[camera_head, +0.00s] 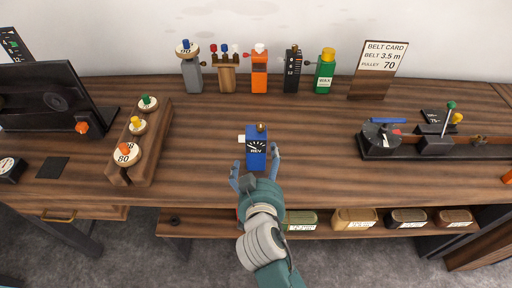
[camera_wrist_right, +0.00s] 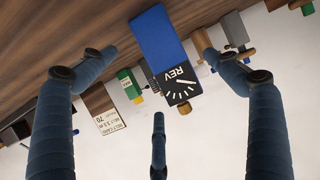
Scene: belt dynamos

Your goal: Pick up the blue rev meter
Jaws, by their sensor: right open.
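The blue rev meter (camera_head: 255,141) stands on the wooden bench near its front middle. It has a dark dial face marked REV, a brass-coloured knob on top and a white piece at its left side. My right gripper (camera_head: 255,168) is open at the front of the meter, with fingers to its left and right. In the right wrist view the meter (camera_wrist_right: 157,38) shows between the two spread side fingers of the gripper (camera_wrist_right: 154,62), with a third finger below. I see no grip on it. My left gripper is not in view.
A wooden rack with round knobbed pieces (camera_head: 118,167) stands to the left. Several devices, such as the orange one (camera_head: 259,72), line the back. A belt card (camera_head: 380,57) and a dark machine (camera_head: 400,148) are to the right. Bench around the meter is clear.

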